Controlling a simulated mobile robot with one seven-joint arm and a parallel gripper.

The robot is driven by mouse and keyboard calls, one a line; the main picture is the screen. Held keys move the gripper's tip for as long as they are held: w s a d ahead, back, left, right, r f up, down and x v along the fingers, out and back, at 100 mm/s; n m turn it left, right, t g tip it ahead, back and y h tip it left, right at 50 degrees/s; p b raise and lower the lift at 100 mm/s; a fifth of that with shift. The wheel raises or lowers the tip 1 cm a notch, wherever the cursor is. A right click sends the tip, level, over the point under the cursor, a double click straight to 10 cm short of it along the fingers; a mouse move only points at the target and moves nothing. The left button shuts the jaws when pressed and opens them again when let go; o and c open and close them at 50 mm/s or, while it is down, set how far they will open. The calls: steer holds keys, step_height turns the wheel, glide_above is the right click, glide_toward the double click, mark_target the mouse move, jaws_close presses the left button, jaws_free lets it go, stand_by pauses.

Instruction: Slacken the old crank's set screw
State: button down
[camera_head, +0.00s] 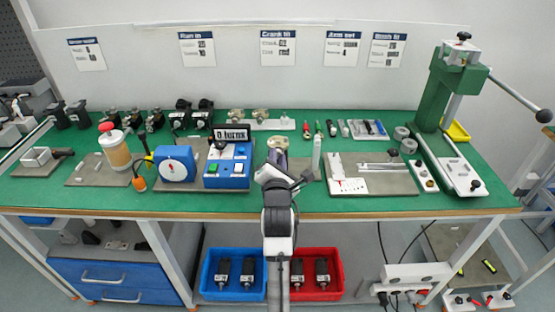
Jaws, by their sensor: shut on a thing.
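My arm reaches up from the bottom middle, and my gripper (277,176) is at the front middle of the green bench. Its fingers are mostly hidden behind my white wrist. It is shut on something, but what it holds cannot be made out. A small grey and brownish part (278,149) stands just beyond it; whether they touch is unclear. A blue unit with a round white face (175,165) stands to the left, beside a blue box (228,172) with a display that seems to read "0 turns". The old crank and its set screw cannot be told apart at this size.
Several slim tools (318,132) stand behind my gripper to the right. A white tray (347,185) lies right of it; a tall green press (452,90) stands at far right. A blue bin (232,295) and a red bin (328,292) are under the bench (120,203).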

steer(key=shift+r, duration=0.1)
steer(key=c, duration=1.3)
jaws_free()
steer(key=s+b, duration=0.1)
steer(key=s, duration=1.2)
steer(key=shift+s, duration=0.4)
